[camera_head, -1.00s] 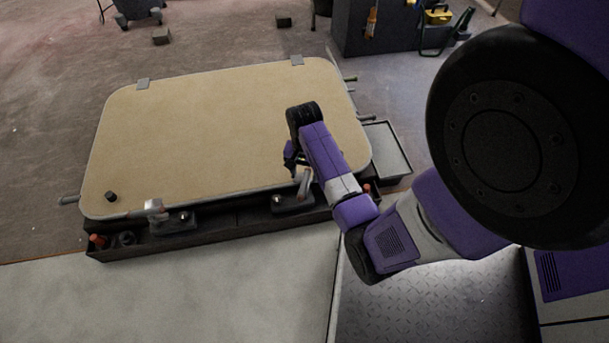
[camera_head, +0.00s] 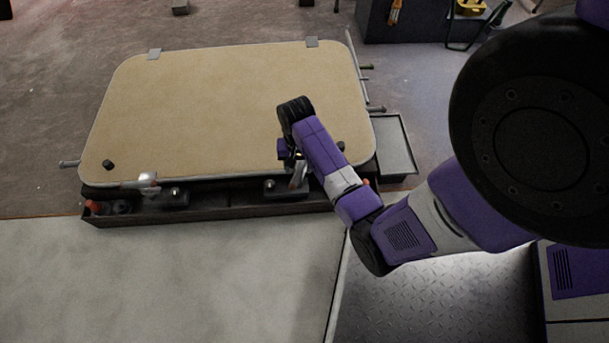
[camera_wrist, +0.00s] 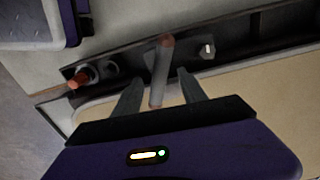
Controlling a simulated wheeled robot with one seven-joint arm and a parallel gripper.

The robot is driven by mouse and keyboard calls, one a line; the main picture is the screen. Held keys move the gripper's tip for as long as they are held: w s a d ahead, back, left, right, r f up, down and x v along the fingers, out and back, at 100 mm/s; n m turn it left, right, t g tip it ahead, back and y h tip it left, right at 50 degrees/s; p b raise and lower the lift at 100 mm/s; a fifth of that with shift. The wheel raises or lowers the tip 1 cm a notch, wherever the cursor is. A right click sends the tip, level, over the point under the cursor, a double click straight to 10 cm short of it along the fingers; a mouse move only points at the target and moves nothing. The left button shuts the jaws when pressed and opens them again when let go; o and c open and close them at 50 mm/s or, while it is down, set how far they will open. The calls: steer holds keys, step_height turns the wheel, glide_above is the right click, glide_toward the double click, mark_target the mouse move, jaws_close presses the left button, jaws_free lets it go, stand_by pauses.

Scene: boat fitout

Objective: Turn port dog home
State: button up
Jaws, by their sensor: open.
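A tan hatch panel (camera_head: 225,105) with rounded corners lies on a dark frame. Two dogs with pale metal levers sit along its near edge: a left dog (camera_head: 147,181) and a right dog (camera_head: 298,176). The pictures carry no label telling which is port. The left lever lies nearly along the edge; the right lever slants toward the panel. My gripper (camera_head: 290,155) is at the right dog, partly hidden by my wrist. In the wrist view my gripper (camera_wrist: 161,78) is open, with the right dog's lever (camera_wrist: 159,75) between its fingers; contact cannot be told.
A grey tray (camera_head: 394,145) sits right of the panel. A black knob (camera_head: 108,165) is on the panel. The pale floor (camera_head: 210,275) in front is clear.

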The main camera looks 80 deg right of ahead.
step_height(320, 180, down, 7)
steer(key=b, duration=0.4)
steer(key=shift+f, duration=0.2)
